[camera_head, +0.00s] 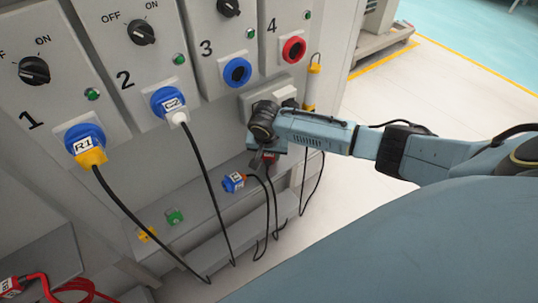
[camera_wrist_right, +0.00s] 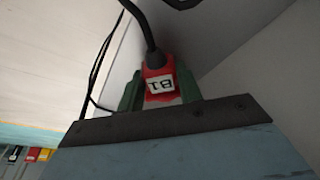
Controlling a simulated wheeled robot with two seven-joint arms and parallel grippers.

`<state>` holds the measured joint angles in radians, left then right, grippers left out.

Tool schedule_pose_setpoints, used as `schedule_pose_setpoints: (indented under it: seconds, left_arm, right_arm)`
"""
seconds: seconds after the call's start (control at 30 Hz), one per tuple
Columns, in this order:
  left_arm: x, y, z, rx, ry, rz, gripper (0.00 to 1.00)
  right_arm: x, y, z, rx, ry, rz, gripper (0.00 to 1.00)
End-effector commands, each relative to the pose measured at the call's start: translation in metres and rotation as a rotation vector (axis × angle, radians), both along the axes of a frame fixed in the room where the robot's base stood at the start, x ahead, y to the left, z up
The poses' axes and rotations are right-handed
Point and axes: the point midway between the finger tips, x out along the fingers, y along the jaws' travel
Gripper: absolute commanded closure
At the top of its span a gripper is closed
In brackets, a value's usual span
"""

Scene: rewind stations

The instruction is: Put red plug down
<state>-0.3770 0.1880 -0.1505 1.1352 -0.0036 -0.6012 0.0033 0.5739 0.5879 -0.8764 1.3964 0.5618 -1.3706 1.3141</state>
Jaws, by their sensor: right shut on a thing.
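My right gripper (camera_head: 264,163) points down in front of the cabinet, below sockets 3 and 4. It is shut on a red plug (camera_head: 270,157) with a black cable. In the right wrist view the red plug (camera_wrist_right: 157,72) sits between the two green fingers and shows a white label reading B1. Its cable leads away from it. The plug is by the low grey ledge (camera_head: 205,217); I cannot tell whether it touches anything. My left gripper is not in view.
A blue plug (camera_head: 233,182) lies left of the gripper. Socket 3 (camera_head: 237,72) and socket 4 (camera_head: 293,49) are empty; plugs fill 1 (camera_head: 84,143) and 2 (camera_head: 169,104). Black cables hang in front. Another red plug (camera_head: 10,287) lies bottom left. Floor at right is clear.

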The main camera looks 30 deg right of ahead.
Motion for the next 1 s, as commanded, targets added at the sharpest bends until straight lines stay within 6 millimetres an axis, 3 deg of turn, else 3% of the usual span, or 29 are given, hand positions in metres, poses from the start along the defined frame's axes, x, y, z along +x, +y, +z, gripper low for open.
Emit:
schedule_pose_setpoints:
  seconds: [0.33,0.37,0.5,0.9,1.0]
  left_arm:
    - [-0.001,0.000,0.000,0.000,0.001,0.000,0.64]
    - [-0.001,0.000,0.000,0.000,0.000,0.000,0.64]
    - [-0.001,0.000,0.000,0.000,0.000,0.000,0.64]
    - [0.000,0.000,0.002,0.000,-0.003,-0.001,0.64]
    - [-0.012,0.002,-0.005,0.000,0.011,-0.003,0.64]
  right_arm:
    - [0.000,0.000,-0.003,0.001,0.001,0.000,0.92]
    - [0.000,0.000,-0.002,0.001,0.001,0.000,0.61]
    - [0.000,0.000,-0.002,0.001,0.001,0.000,0.43]
    - [0.000,0.001,0.004,0.001,-0.001,0.000,0.43]
    - [-0.002,0.002,0.013,0.000,0.000,0.000,0.43]
